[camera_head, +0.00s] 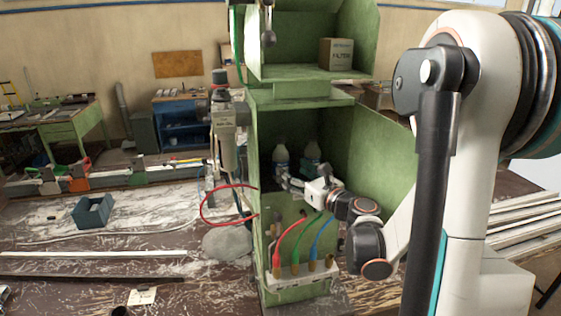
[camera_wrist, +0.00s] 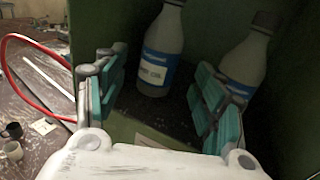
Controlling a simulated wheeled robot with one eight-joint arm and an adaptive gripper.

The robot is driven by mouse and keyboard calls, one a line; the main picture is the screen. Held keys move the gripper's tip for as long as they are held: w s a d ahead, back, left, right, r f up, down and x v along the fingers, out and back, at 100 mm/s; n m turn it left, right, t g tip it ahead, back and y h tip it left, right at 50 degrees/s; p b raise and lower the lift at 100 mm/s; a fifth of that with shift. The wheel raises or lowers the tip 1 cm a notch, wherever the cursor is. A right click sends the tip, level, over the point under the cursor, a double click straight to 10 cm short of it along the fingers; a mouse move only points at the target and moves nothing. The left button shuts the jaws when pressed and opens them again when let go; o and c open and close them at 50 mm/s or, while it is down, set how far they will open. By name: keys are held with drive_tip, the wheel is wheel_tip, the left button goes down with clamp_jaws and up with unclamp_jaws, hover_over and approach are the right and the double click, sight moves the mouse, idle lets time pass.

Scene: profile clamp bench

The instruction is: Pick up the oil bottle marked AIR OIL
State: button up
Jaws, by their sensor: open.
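Two pale bottles with blue-and-white labels stand upright in the green cabinet's open compartment. The left bottle (camera_head: 281,156) shows in the wrist view (camera_wrist: 163,50) beyond the gap between my fingers; its small label print is not surely legible. The right bottle (camera_head: 312,154) has a dark cap and shows in the wrist view (camera_wrist: 246,62) behind my right finger, which hides part of its label. I cannot tell which is marked AIR OIL. My gripper (camera_head: 287,182) is open and empty at the compartment's front, its teal-padded fingers apart in the wrist view (camera_wrist: 160,88).
The green cabinet (camera_head: 375,160) has side walls close around the bottles. A FILTER box (camera_head: 337,53) sits on the shelf above. A filter unit (camera_head: 224,125) and a red hose (camera_head: 203,205) are at the left. Coloured hoses rise from a manifold (camera_head: 300,272) below my gripper.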

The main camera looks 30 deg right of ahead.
sight(286, 165)
drive_tip(key=shift+w+a+r+p, duration=0.15)
drive_tip(key=shift+w+p, duration=0.2)
drive_tip(key=shift+w, duration=0.8)
drive_tip(key=shift+w+a+f+p, duration=0.1)
drive_tip(key=shift+w+p, duration=0.25)
drive_tip(key=shift+w, duration=0.85)
drive_tip(key=shift+w+a+r+p, duration=0.15)
drive_tip(key=shift+w+p, duration=0.2)
drive_tip(key=shift+w, duration=0.8)
drive_tip(key=c, duration=1.2)
